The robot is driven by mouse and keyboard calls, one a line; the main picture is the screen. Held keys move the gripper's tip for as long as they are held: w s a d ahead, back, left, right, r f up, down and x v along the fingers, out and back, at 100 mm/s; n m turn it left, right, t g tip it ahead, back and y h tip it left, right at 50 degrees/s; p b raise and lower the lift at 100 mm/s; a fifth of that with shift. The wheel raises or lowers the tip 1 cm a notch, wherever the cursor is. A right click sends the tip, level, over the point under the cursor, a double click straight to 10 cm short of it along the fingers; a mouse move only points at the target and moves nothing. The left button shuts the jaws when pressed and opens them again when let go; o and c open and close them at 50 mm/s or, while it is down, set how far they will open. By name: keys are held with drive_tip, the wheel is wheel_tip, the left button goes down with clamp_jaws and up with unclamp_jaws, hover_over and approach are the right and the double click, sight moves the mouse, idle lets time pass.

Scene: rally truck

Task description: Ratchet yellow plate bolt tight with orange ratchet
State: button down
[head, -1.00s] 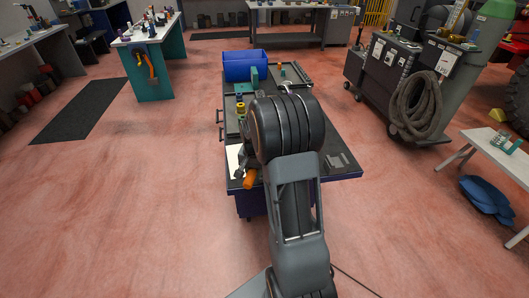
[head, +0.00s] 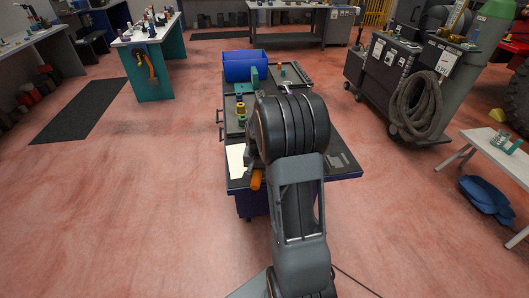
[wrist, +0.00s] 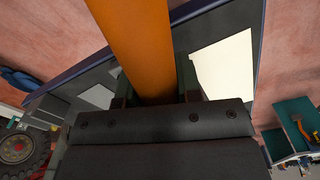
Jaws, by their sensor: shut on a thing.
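The orange ratchet's handle (head: 256,180) shows at the front left of the tool cart, low beside my arm. In the wrist view the orange handle (wrist: 140,40) runs up and out of frame between the fingers of my gripper (wrist: 155,88). My gripper is shut on it. The ratchet's head is not visible. A small yellow piece (head: 241,107) stands on the cart's left side; I cannot tell whether it is the yellow plate bolt. My arm hides much of the cart's middle.
The cart (head: 345,172) carries a blue bin (head: 244,67) at its far end and a white sheet (head: 235,160) at its near left, also in the wrist view (wrist: 225,65). A welding cart with coiled hose (head: 415,107) stands right. Floor on the left is clear.

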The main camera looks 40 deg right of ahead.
drive_tip(key=shift+s+d, duration=0.15)
drive_tip(key=shift+s+d+n, duration=0.3)
drive_tip(key=shift+d+n, duration=0.05)
drive_tip(key=shift+n, duration=0.15)
drive_tip(key=shift+s+d, duration=0.1)
drive_tip(key=shift+r, duration=0.4)
idle(0.4)
drive_tip(key=shift+s+d+n, duration=0.2)
drive_tip(key=shift+d+n, duration=0.25)
drive_tip(key=shift+n, duration=0.05)
idle(0.5)
drive_tip(key=shift+r+p, duration=0.85)
drive_tip(key=shift+r, duration=0.05)
idle(1.0)
